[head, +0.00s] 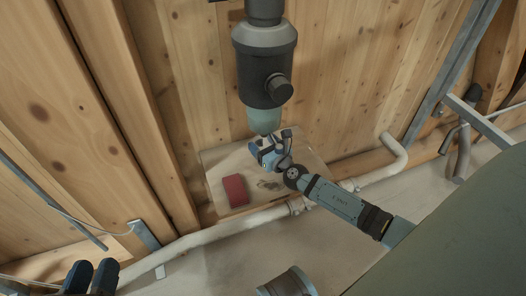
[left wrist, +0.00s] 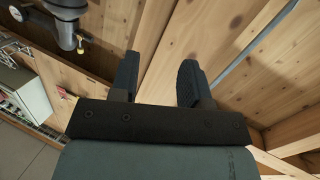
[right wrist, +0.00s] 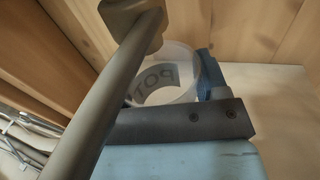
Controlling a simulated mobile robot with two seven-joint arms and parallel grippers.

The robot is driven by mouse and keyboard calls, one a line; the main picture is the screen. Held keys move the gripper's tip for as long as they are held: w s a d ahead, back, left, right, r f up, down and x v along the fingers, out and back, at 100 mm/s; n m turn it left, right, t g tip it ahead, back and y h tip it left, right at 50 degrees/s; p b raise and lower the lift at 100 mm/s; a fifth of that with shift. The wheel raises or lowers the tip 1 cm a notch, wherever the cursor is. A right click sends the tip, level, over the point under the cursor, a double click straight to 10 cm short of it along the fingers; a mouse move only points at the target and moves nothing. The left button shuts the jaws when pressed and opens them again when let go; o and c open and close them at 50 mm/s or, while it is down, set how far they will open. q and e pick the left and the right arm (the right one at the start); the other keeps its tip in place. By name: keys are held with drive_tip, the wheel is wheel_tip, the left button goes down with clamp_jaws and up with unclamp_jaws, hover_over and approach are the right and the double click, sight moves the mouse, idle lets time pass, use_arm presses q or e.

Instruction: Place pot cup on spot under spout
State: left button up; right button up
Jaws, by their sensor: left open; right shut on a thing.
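The pot cup (right wrist: 178,62) is a clear cup marked "POT" in the right wrist view. My right gripper (right wrist: 165,85) is shut on it; a brownish bar hides one finger. In the head view my right gripper (head: 268,150) is just below the dark spout (head: 265,75) with its pale green lower end (head: 262,119). The cup is hard to make out there, and any gap to the spout cannot be told. The spot under the spout is mostly hidden. My left gripper (head: 92,272) is open and empty at the lower left; its spread fingers also show in the left wrist view (left wrist: 157,75).
A red block (head: 235,190) lies on a small wooden board (head: 214,166) beside my right gripper. A pale pipe (head: 225,229) runs in front of the board. Plank walls stand behind and left. A brownish bar (right wrist: 105,100) crosses close to the right wrist camera.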

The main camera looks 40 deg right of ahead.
wheel_tip(320, 180, down, 3)
drive_tip(key=shift+r+b, duration=0.1)
drive_tip(key=shift+b, duration=0.9)
drive_tip(key=shift+f, duration=0.35)
drive_tip(key=shift+r, duration=0.15)
drive_tip(key=shift+f, duration=0.2)
use_arm(q)
drive_tip(key=shift+w+a+f+m, duration=0.3)
drive_tip(key=shift+w+f+m, duration=0.15)
drive_tip(key=shift+m, duration=0.25)
use_arm(e)
drive_tip(key=o, duration=1)
drive_tip(key=shift+c, duration=0.2)
use_arm(q)
drive_tip(key=shift+w+r, duration=0.1)
drive_tip(key=shift+r, duration=0.05)
